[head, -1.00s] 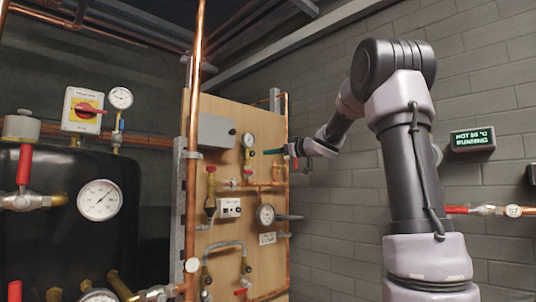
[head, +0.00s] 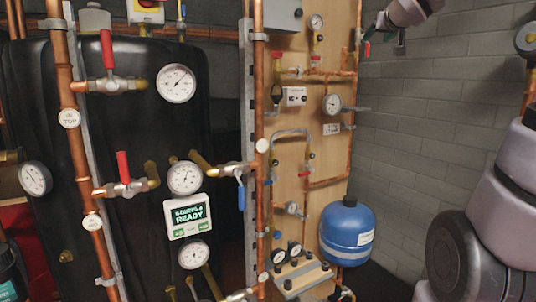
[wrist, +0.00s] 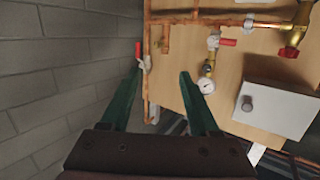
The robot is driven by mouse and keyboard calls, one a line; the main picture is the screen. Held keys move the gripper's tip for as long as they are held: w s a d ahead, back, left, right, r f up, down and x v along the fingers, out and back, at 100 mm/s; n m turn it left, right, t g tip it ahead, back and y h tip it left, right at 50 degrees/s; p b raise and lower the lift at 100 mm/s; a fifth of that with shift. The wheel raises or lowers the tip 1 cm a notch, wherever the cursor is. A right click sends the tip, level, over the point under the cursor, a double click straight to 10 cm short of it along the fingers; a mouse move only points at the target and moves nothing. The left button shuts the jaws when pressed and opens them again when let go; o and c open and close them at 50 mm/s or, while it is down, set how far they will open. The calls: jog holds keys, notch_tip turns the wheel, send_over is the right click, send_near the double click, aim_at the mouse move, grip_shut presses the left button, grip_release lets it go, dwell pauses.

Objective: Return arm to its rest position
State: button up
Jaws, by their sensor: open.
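My gripper (wrist: 155,100) shows in the wrist view with its two green fingers spread apart and nothing between them. Beyond the fingers is the wooden board with copper pipes and a small red-handled valve (wrist: 138,50), which appears close to the left fingertip; I cannot tell whether they touch. In the head view my arm is at the right edge, and part of its wrist end (head: 405,14) shows at the top, right of the wooden board (head: 342,75).
A black tank (head: 140,130) with gauges and red-handled valves fills the left. A blue vessel (head: 346,232) stands low at the board's right. The grey brick wall (head: 440,110) behind my arm is bare in the middle.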

jog(key=s+a+f+m+g+y, duration=0.1)
jog(key=s+a+f+g, duration=0.1)
jog(key=s+f, duration=0.5)
jog(key=s+a+f+m+g+y, duration=0.1)
jog(key=s+a+f+g, duration=0.2)
jog(key=s+f, duration=0.4)
jog(key=s+a+f+m+g+y, duration=0.1)
jog(key=s+a+f+g, duration=0.2)
jog(key=s+f, duration=0.4)
jog(key=s+g, duration=0.1)
jog(key=s, duration=0.5)
jog(key=shift+y, duration=0.3)
jog(key=shift+d, duration=0.1)
